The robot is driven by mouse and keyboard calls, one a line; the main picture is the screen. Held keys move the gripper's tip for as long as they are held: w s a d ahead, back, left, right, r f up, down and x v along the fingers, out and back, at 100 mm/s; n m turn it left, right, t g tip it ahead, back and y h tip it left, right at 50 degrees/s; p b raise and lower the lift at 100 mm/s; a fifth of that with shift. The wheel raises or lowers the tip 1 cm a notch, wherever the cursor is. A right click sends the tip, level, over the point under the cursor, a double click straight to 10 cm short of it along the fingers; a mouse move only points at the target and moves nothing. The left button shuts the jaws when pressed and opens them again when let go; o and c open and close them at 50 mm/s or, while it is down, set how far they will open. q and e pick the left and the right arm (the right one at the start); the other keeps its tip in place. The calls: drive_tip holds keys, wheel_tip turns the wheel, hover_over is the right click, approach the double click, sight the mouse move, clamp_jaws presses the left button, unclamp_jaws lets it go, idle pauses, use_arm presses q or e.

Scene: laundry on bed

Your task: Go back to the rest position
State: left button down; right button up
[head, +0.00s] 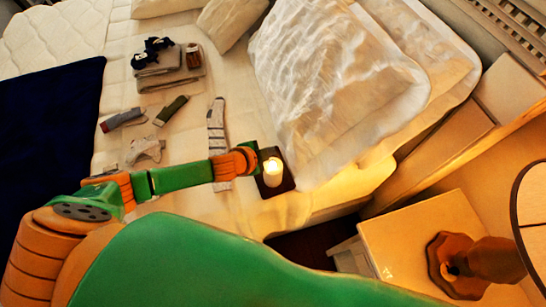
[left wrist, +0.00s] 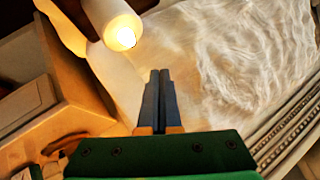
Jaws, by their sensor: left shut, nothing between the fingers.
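My left arm (head: 182,178), green and orange, reaches from the lower left of the head view across the bed's near edge. My left gripper (head: 252,154) is at its far end, beside a lit white candle-like cylinder. Its fingers are hard to make out there. In the left wrist view the two dark fingers of the gripper (left wrist: 158,76) lie together, shut and empty, with the pale bedding beyond them. My right gripper is not in view.
The lit white cylinder (head: 272,172) stands on a dark base close to my gripper. Pillows (head: 325,75) lie to the right. Socks (head: 215,125) and folded clothes (head: 165,70) lie on the bed. A nightstand (head: 405,235) with a wooden lamp (head: 480,262) is lower right.

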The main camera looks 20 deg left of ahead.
use_arm(q)
drive_tip(key=shift+f, duration=0.1)
drive_tip(key=s+d+r+n+g, duration=0.1)
drive_tip(key=s+d+r+n, duration=0.1)
drive_tip(key=s+d+n, duration=0.3)
drive_tip(key=s+a+r+n+g+y, duration=0.1)
drive_tip(key=s+a+n+g, duration=0.1)
drive_tip(key=s+a+n, duration=0.3)
drive_tip(key=s+a+n+g+y, duration=0.1)
drive_tip(key=s+a+g+y, duration=0.15)
drive_tip(key=s, duration=0.55)
drive_tip(key=s+a+f+b, duration=0.1)
drive_tip(key=s+f+b, duration=0.2)
drive_tip(key=f, duration=1.7)
drive_tip(key=s+a+f+g+b, duration=0.1)
drive_tip(key=s+a+f+g, duration=0.1)
drive_tip(key=s+f, duration=0.9)
drive_tip(key=shift+s+a+f, duration=0.2)
drive_tip(key=shift+s, duration=0.3)
